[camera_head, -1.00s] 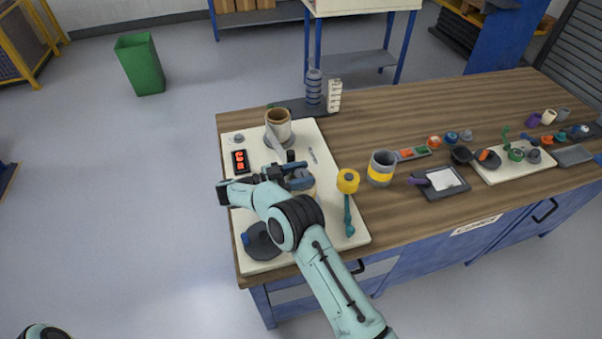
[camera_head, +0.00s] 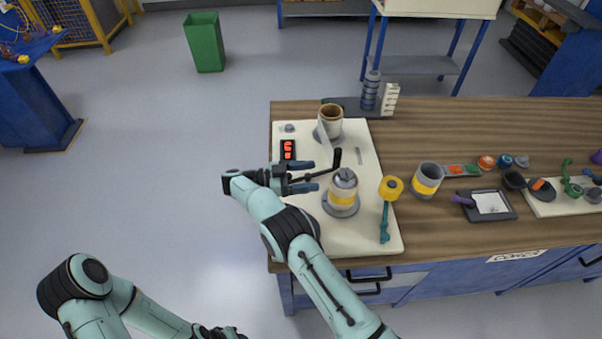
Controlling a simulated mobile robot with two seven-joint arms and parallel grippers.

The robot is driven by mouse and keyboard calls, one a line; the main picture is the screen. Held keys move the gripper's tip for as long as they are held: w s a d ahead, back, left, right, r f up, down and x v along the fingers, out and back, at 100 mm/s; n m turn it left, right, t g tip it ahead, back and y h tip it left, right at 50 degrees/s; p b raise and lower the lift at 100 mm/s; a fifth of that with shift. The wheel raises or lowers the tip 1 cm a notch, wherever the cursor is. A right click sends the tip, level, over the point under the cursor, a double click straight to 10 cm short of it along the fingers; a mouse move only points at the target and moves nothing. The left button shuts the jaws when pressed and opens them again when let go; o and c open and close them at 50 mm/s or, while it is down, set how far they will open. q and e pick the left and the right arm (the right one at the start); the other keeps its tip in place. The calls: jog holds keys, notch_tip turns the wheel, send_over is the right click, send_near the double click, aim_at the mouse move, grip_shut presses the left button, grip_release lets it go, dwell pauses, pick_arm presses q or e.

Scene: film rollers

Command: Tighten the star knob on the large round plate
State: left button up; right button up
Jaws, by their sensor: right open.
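My right gripper (camera_head: 316,175) is open over the white board, its two blue-grey fingers pointing right. A thin dark rod with an upright black handle (camera_head: 338,157) shows by the fingers; I cannot tell whether it touches them. Just right of the fingertips stands a yellow-banded cylinder (camera_head: 343,197) with a grey knob (camera_head: 345,176) on top, on a round grey plate (camera_head: 331,209). The fingertips look apart from this knob. I cannot tell its star shape. My right forearm covers the board's front left. My left arm is at the lower left, its gripper end unclear at the bottom edge.
The white board (camera_head: 375,235) also holds a brown-topped cup (camera_head: 330,118), a red display (camera_head: 288,149) and a yellow-headed tool (camera_head: 390,188). A yellow-banded grey cup (camera_head: 427,180) and a tray (camera_head: 487,205) stand to the right on the wooden table (camera_head: 440,130).

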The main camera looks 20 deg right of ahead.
jog(key=shift+w+a, duration=0.1)
jog(key=shift+a, duration=0.85)
jog(key=shift+w, duration=0.15)
